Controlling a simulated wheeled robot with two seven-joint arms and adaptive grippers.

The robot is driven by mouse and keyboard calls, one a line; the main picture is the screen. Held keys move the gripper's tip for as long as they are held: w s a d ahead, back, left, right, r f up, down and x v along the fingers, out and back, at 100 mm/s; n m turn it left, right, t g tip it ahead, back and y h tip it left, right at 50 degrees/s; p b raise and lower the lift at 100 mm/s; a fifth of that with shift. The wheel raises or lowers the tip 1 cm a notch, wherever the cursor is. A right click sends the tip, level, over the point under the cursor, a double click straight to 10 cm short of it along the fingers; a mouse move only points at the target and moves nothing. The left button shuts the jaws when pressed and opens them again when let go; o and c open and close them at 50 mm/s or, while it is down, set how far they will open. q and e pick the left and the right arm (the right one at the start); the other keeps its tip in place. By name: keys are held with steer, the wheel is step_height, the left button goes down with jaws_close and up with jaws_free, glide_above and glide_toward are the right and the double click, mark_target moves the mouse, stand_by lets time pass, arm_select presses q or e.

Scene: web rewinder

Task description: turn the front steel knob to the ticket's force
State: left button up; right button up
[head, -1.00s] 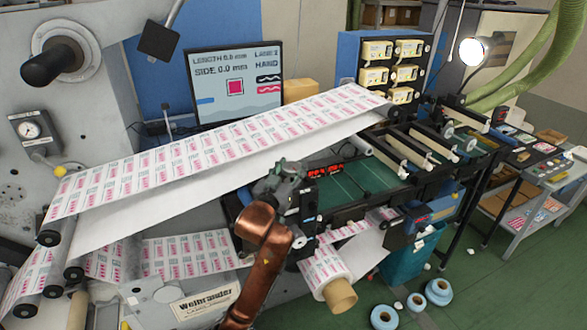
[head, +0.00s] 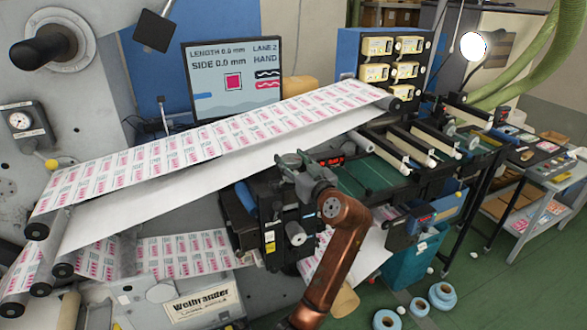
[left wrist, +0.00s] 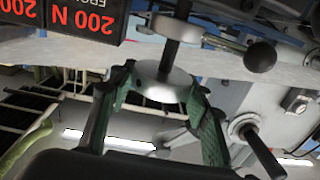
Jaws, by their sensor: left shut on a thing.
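My left gripper (head: 291,164) is at the black control box (head: 268,212) below the printed web in the head view. In the left wrist view its green fingers (left wrist: 158,105) are closed on both sides of a round steel knob (left wrist: 165,82) on a dark shaft. The grip itself is hidden in the head view. A red readout (left wrist: 88,20) beside the knob shows 200 N, and a second one at the picture's edge shows 200. The red readout in the head view (head: 331,162) is too small to read. I cannot make out the ticket.
The printed web (head: 205,140) runs just above my gripper. A monitor (head: 233,80) reads HAND. A black ball-ended lever (left wrist: 260,56) is near the knob. A pale round part (head: 296,233) sticks out of the box's front. A trolley (head: 540,185) stands at the right.

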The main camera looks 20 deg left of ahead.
arm_select(q)
steer(key=n+g+y+b, duration=0.2)
steer(key=g, duration=0.2)
steer(key=shift+w+n, duration=0.1)
steer(key=shift+n, duration=0.3)
steer(key=n+g+y, duration=0.1)
steer(key=n+g, duration=0.1)
steer(key=g, duration=0.1)
steer(key=shift+r+n+g+y, duration=0.1)
steer(key=shift+n+g+y, duration=0.2)
steer(key=shift+n+g, duration=0.9)
steer(key=shift+g, duration=0.7)
steer(key=shift+n+g, duration=0.7)
steer(key=shift+g, duration=0.2)
steer(key=o, duration=1.2)
steer(key=shift+a, duration=0.2)
steer(key=shift+c, duration=0.2)
steer(key=shift+d, duration=0.15)
